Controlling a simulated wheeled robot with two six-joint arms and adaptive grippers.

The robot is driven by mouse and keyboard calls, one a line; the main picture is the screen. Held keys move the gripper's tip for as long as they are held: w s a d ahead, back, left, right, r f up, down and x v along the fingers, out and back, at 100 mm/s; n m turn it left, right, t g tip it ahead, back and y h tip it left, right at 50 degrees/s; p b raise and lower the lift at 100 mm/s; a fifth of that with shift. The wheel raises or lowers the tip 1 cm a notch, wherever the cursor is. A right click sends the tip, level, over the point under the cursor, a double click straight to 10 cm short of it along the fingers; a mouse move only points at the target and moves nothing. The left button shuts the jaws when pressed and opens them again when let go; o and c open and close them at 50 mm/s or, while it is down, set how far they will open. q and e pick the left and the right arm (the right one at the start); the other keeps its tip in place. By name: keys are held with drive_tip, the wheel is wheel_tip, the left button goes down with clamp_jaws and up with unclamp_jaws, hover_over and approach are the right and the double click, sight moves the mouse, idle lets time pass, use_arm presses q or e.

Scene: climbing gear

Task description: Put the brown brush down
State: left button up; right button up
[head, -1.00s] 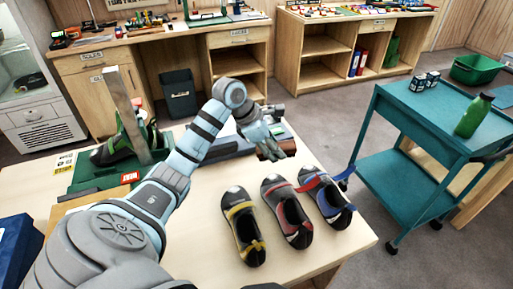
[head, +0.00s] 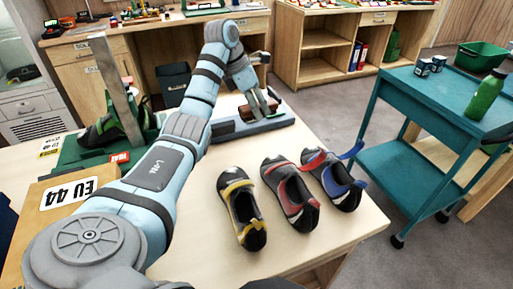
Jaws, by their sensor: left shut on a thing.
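My left gripper (head: 262,103) is at the back right of the pale work table (head: 330,230), pointing down. It is shut on the brown brush (head: 247,113), which it partly hides. The brush is at a grey-blue flat stand (head: 270,125) on the table. I cannot tell whether it touches the stand. My right gripper is not in view.
Three climbing shoes, with yellow (head: 241,208), red (head: 290,193) and blue (head: 334,180) trim, lie in front of the stand. A green fixture (head: 85,150) with a shoe stands left, near an EU 44 box (head: 70,192). A teal cart (head: 440,100) stands right.

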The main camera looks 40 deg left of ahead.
use_arm(q)
drive_tip(key=b, duration=0.2)
hover_over(261, 147)
drive_tip(key=s, duration=0.1)
drive_tip(key=f, duration=0.9)
drive_tip(key=shift+s+a+f, duration=0.15)
drive_tip(key=shift+s+a, duration=0.05)
drive_tip(key=shift+a, duration=0.2)
wheel_tip(261, 147, down, 3)
drive_tip(key=shift+d+r, duration=0.1)
drive_tip(key=shift+r, duration=0.1)
drive_tip(key=shift+f, duration=0.35)
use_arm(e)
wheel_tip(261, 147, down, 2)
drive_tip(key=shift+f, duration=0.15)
use_arm(q)
drive_tip(key=shift+f, duration=0.1)
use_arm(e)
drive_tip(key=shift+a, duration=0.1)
use_arm(q)
drive_tip(key=o, duration=1)
